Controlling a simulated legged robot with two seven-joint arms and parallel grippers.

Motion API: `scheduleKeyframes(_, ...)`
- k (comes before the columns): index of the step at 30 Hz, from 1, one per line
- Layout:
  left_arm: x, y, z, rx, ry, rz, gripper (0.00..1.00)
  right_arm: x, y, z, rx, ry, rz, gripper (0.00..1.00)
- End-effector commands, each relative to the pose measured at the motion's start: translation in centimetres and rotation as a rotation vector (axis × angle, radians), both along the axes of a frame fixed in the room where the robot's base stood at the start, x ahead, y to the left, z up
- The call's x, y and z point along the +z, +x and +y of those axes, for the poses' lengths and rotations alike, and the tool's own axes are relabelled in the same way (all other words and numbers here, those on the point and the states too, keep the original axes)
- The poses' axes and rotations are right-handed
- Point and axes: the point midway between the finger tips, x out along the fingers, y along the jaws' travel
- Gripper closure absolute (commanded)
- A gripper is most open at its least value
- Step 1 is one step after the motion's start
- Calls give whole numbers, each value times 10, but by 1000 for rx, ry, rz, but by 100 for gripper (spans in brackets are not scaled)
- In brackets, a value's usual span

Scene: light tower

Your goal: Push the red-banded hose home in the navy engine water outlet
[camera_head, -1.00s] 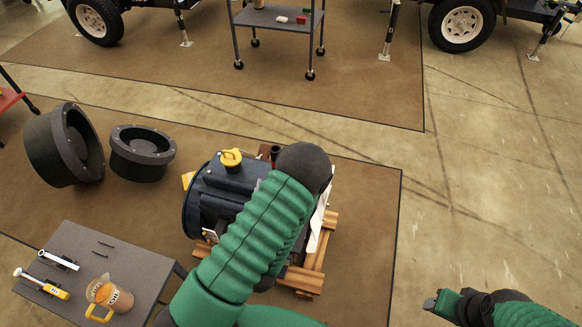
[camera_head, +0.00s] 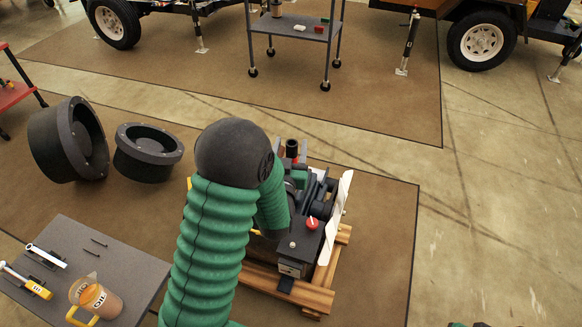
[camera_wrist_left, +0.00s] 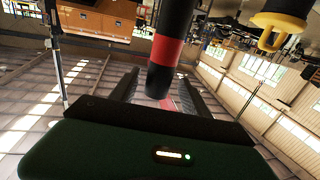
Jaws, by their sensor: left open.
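The red-banded hose (camera_head: 291,149) stands as a short dark tube at the back of the engine, just right of my left elbow. In the left wrist view the black hose (camera_wrist_left: 165,52) shows its red band, with its dark end between the fingers of my left gripper (camera_wrist_left: 158,78). That gripper is open, and I cannot tell whether a finger touches the hose. Only slivers of my right arm show at the bottom edge.
A yellow cap (camera_wrist_left: 280,24) is near the hose in the wrist view. The engine has a white fan (camera_head: 334,216) and a red cap (camera_head: 312,223), and sits on a wooden pallet (camera_head: 318,294). A grey table (camera_head: 130,268) with a jug and tools stands at left.

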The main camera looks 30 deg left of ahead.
Motion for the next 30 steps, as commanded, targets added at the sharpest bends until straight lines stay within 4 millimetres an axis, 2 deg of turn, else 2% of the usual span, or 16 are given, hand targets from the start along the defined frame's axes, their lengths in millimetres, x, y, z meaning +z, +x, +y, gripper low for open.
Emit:
scheduleKeyframes(3, -1, 21, 10, 1, 0, -3, 45, -5, 0, 0, 0, 0, 1, 45)
scheduleKeyframes(6, -1, 32, 15, 0, 1, -2, 45, -6, 0, 0, 0, 0, 1, 45)
scheduleKeyframes(13, -1, 35, 17, 0, 0, 0, 45, -6, 0, 0, 0, 0, 1, 45)
scheduleKeyframes(26, -1, 35, 16, 0, 0, 0, 100, -6, 0, 0, 0, 0, 1, 45)
scheduleKeyframes(30, -1, 35, 16, 0, -1, 0, 100, -6, 0, 0, 0, 0, 1, 45)
